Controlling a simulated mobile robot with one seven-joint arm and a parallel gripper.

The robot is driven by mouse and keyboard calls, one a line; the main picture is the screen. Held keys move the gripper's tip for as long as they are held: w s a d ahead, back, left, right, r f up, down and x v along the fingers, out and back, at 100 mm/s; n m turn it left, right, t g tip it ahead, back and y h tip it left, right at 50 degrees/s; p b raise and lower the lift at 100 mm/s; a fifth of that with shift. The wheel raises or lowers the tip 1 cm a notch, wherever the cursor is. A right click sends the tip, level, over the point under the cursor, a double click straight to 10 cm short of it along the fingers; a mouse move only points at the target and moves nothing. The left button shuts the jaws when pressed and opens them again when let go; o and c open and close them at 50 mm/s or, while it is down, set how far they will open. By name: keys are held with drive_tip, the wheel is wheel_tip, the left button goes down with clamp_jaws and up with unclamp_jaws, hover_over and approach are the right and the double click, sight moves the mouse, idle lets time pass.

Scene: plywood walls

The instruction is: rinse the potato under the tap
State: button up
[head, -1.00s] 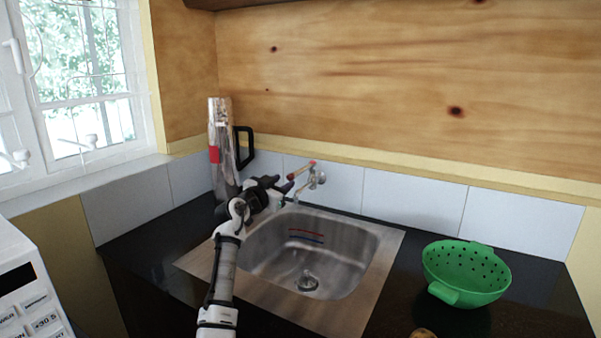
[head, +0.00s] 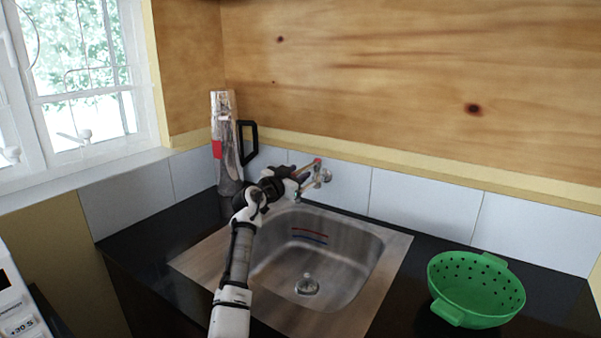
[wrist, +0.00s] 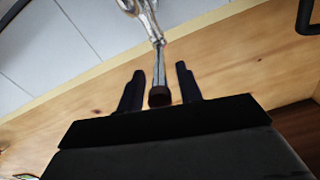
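The metal tap (head: 325,177) is mounted on the tiled wall behind the steel sink (head: 361,243). My gripper (head: 303,178) is at the tap's left side. In the wrist view, my gripper's two dark fingers (wrist: 159,74) are apart, one on each side of a thin tap part with a dark end (wrist: 160,96). Gaps show on both sides of that part, so the gripper is open around it, not closed on it. The sink basin holds no potato that I can see. The potato is not in view now.
A green colander (head: 476,289) stands on the dark counter to the right of the sink. A tall silvery container with a black handle (head: 227,165) stands in the back left corner, close behind my arm. A white appliance edge (head: 15,310) shows at lower left.

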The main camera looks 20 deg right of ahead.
clamp_jaws()
idle(0.3)
